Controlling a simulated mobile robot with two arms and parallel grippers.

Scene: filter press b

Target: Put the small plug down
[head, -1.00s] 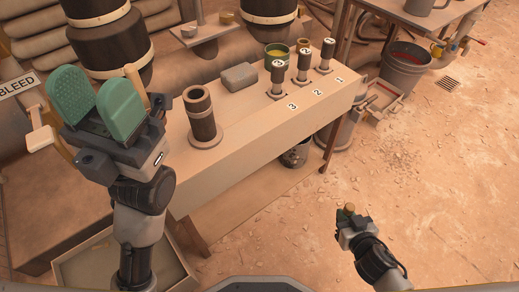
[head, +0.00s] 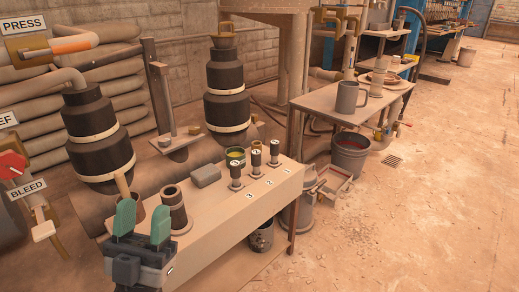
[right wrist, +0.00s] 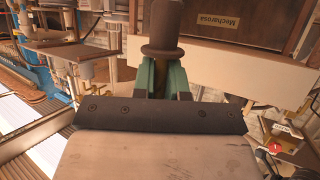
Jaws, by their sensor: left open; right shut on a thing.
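My right gripper (right wrist: 162,82) shows only in the right wrist view. Its green fingers are shut on a dark round piece with a flared collar, taken as the small plug (right wrist: 162,35); its lower end is partly hidden between the fingers. My left gripper (head: 142,224) is open and empty in the head view, in front of the near left end of the bench (head: 232,225). Three dark upright pieces stand on the bench by the numbers: one by 3 (head: 236,176), one by 2 (head: 256,160) and one by 1 (head: 274,153).
A further table (head: 325,100) holds a grey mug (head: 348,97). A bucket (head: 350,152) stands beneath. The floor at right is mostly clear.

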